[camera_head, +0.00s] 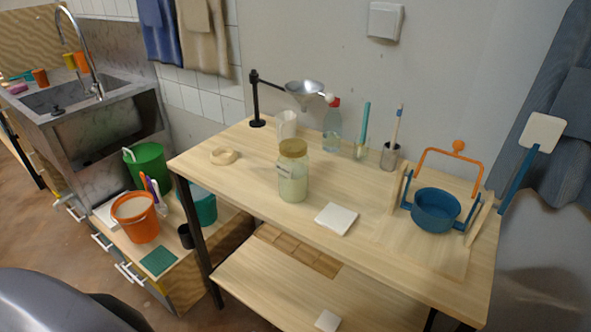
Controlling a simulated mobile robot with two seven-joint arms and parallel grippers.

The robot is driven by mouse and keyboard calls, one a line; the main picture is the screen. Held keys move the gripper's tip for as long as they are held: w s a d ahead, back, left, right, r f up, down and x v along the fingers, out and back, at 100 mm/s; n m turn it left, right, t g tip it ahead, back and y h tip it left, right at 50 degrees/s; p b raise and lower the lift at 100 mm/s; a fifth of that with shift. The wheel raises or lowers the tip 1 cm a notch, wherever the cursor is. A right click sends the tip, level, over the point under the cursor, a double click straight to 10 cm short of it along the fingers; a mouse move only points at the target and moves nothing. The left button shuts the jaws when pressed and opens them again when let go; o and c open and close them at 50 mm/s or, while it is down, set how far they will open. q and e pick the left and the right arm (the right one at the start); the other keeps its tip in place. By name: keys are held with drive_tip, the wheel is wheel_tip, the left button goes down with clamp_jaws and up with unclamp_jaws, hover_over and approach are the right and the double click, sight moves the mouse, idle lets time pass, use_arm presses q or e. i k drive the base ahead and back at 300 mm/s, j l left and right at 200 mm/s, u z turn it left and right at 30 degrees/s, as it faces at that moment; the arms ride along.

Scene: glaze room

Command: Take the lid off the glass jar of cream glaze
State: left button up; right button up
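The glass jar (292,184) of cream glaze stands upright on the wooden table, left of its middle and near the front edge. It has a small label on its side. Its tan-brown lid (293,148) sits on top of the jar's mouth. Neither of my grippers is in view, and nothing touches the jar.
A white tile (336,219) lies right of the jar on the table (270,225). A tan ring (224,156) lies left. Behind stand a white jug (287,125), funnel stand (255,100) and bottle (332,128). A blue pot (435,208) in a frame stands right.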

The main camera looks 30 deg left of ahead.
sight(293, 174)
drive_tip(key=j+z, duration=0.2)
drive_tip(key=j, duration=0.45)
drive_tip(key=j+z, duration=0.15)
drive_tip(key=j, duration=0.5)
drive_tip(key=k+j+z, duration=0.2)
drive_tip(key=j, duration=0.45)
drive_tip(key=i+j, duration=0.05)
